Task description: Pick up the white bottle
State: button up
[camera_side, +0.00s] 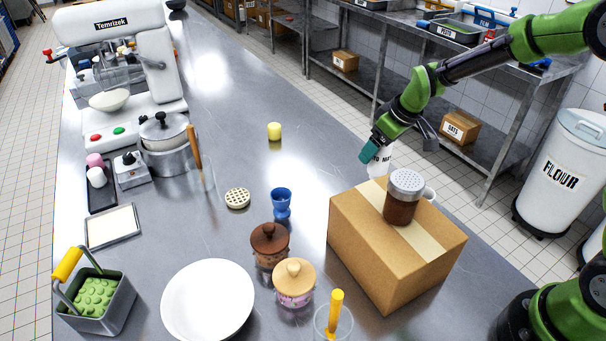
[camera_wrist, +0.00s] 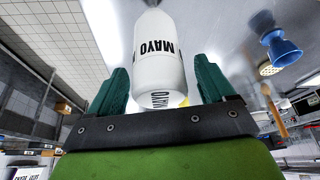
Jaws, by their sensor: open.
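The white bottle (camera_wrist: 158,62) with "MAYO" lettering stands between the two green fingers of my gripper (camera_wrist: 160,88) in the wrist view. The fingers are open, one on each side of it, and gaps show between them and the bottle. In the side view the bottle (camera_side: 379,163) is behind the cardboard box, with its lower part hidden. My gripper (camera_side: 372,148) is at its upper part there, and a teal finger covers some of it.
A cardboard box (camera_side: 376,257) with a brown shaker (camera_side: 402,198) on top stands just in front of the bottle. A blue egg cup (camera_side: 281,203), a yellow cylinder (camera_side: 274,131) and a white bowl (camera_side: 207,301) are to the left.

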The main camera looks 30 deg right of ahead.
jog(key=c, duration=0.7)
jog(key=shift+c, duration=0.3)
jog(key=shift+r, duration=0.15)
